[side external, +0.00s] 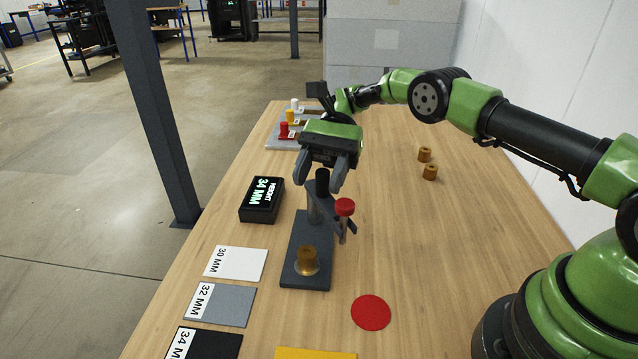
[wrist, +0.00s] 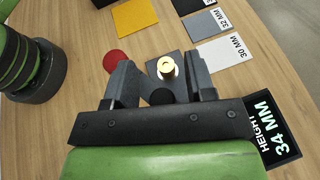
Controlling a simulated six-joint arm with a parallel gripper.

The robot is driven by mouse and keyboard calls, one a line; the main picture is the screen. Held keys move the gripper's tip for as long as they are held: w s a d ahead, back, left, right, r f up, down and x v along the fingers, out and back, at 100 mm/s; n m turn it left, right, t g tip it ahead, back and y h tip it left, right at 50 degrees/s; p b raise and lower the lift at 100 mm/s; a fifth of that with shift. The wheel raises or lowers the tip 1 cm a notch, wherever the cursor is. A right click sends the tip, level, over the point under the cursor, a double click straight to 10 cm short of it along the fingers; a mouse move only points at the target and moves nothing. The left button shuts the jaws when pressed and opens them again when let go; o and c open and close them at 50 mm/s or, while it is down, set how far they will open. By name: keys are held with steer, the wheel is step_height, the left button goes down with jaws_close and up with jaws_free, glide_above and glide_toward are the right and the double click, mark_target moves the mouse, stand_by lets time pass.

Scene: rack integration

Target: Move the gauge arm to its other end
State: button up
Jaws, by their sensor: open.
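The gauge stand has a dark grey base (side external: 293,262), an upright post and a black knob (side external: 322,184) near its top. Its gauge arm (side external: 342,222) sticks out to the right of the post and carries a red cap (side external: 345,207). A brass part (side external: 307,261) stands on the base's near end; it also shows in the wrist view (wrist: 167,68). My gripper (side external: 321,176) is open above the stand, its fingers to either side of the black knob. In the wrist view a black round top (wrist: 162,96) lies between the fingers. Contact cannot be told; the red cap is hidden there.
A display (side external: 262,200) left of the stand reads height 34 MM. Cards marked 30 MM (side external: 236,264), 32 MM (side external: 219,305) and 34 MM (side external: 203,344) lie at front left. A red disc (side external: 370,312) lies front right; two brown parts (side external: 430,172) stand behind.

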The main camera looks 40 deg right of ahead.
mark_target(319, 200)
step_height(319, 200, up, 8)
stand_by(0.4)
